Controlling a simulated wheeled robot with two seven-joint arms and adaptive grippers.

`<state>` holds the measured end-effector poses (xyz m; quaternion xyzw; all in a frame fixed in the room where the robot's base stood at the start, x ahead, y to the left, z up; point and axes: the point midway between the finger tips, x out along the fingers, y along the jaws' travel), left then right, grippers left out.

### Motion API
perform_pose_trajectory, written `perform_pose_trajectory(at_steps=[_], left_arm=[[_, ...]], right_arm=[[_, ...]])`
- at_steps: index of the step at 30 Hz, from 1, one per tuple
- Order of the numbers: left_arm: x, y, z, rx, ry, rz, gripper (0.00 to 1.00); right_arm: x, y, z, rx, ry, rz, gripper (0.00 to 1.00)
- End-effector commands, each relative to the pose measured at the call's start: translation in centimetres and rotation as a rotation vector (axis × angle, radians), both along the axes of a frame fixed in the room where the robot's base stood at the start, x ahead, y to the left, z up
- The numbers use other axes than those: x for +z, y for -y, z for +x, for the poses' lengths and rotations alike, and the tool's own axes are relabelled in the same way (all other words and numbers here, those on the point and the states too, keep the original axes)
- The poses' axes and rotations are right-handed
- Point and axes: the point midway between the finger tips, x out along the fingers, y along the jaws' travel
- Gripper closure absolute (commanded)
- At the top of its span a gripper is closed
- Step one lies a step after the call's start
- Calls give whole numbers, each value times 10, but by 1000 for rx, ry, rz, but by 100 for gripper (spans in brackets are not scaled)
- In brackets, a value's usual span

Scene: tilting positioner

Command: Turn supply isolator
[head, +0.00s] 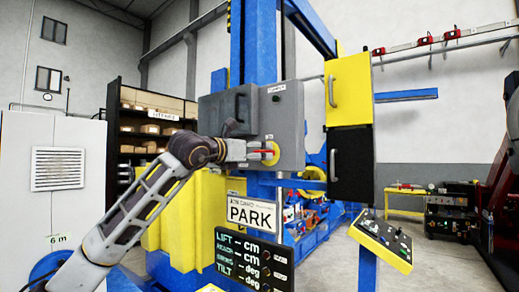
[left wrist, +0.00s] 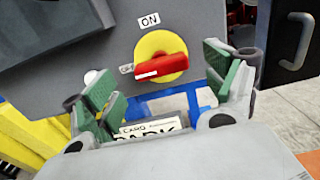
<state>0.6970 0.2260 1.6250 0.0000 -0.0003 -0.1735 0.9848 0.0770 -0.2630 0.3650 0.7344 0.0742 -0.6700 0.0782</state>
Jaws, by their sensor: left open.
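The supply isolator (head: 269,153) is a red handle on a round yellow plate, on the front of a grey cabinet (head: 289,122). In the left wrist view the red handle (left wrist: 161,68) lies nearly level, slightly tilted, its left end by a small label that is hard to read. An "ON" label (left wrist: 149,20) sits above the yellow plate. My left gripper (head: 250,152) is at the isolator from the left. In the left wrist view its green-padded fingers (left wrist: 167,92) are open and wide apart, with the handle ahead between them and not gripped. My right gripper is not in view.
A PARK sign (head: 252,214) and a black LIFT/TILT display (head: 253,260) stand below the cabinet. A yellow and black door panel with handles (head: 349,92) is to the right. A sloped control panel (head: 382,239) stands lower right. Yellow and blue machine parts lie behind my arm.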

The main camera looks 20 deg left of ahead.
Motion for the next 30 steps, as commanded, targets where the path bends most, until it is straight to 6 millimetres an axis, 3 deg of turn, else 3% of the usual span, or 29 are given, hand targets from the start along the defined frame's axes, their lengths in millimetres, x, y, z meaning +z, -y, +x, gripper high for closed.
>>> perform_pose_trajectory(at_steps=[9, 21, 30], left_arm=[[1, 9, 26, 1, -1, -1, 14], [0, 11, 29, 0, 0, 0, 14], [0, 10, 29, 0, -1, 0, 52]], right_arm=[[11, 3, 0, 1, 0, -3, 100], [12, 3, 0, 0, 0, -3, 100], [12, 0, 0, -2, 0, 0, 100]])
